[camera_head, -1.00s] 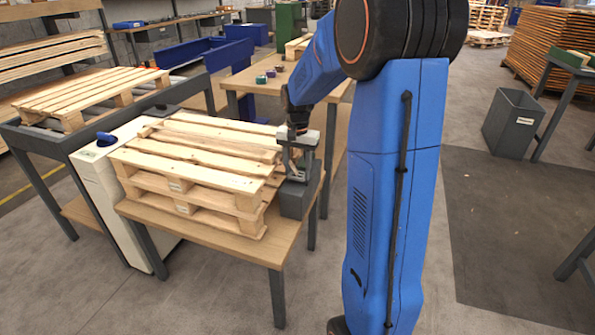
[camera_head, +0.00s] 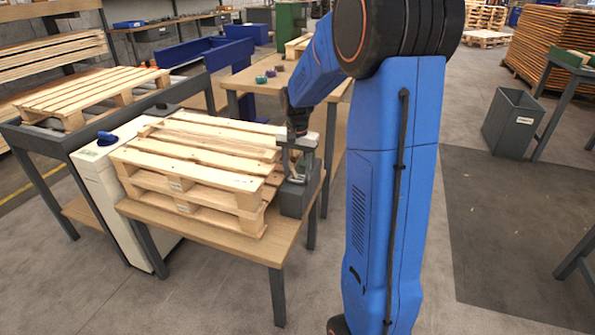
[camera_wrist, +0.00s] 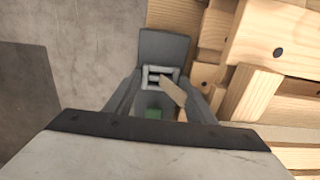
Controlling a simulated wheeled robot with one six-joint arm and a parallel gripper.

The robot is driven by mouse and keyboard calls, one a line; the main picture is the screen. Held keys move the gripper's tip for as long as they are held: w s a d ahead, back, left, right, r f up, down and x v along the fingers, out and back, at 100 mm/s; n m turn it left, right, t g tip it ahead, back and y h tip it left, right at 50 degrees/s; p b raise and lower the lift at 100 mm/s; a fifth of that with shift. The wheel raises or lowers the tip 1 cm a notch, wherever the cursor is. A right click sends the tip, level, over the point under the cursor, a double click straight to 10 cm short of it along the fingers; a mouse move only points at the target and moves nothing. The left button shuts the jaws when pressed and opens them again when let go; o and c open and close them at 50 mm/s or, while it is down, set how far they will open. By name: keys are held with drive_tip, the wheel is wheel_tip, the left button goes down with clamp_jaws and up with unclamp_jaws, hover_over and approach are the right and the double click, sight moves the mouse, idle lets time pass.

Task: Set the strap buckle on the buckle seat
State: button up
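The strap buckle, a small pale metal frame with bars (camera_wrist: 157,77), lies on a dark grey block, the buckle seat (camera_wrist: 165,45), at the right end of the table. The seat also shows in the head view (camera_head: 295,203), with the buckle (camera_head: 296,178) on its top. A tan strap piece (camera_wrist: 174,94) runs from beside the buckle toward my gripper. My gripper (camera_wrist: 160,88) is over the seat, pointing down, its two grey fingers spread to either side of the buckle. They look clear of it. How flat the buckle sits is hard to tell.
Stacked wooden pallets (camera_head: 200,165) fill the table (camera_head: 245,250) just left of the seat and stand close to my gripper. A white cabinet (camera_head: 115,185) is at the left. Open floor and a grey bin (camera_head: 513,122) are at the right.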

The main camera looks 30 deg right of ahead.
sight(298, 177)
drive_tip(key=shift+s+f, duration=0.2)
drive_tip(key=shift+f, duration=0.25)
wheel_tip(298, 177, up, 12)
drive_tip(key=r, duration=0.1)
drive_tip(key=s+a+r+n, duration=0.2)
drive_tip(key=s+a+r, duration=0.1)
drive_tip(key=s+a, duration=0.25)
drive_tip(key=s+a+f+n+t, duration=0.2)
drive_tip(key=s+a+n, duration=0.2)
drive_tip(key=s, duration=0.8)
drive_tip(key=s+a+f+n+t, duration=0.2)
drive_tip(key=s+a, duration=0.4)
drive_tip(key=s, duration=0.6)
drive_tip(key=shift+s+f+n+t, duration=0.25)
drive_tip(key=shift+f+n, duration=0.25)
drive_tip(key=shift+n, duration=0.7)
drive_tip(key=shift+a, duration=0.1)
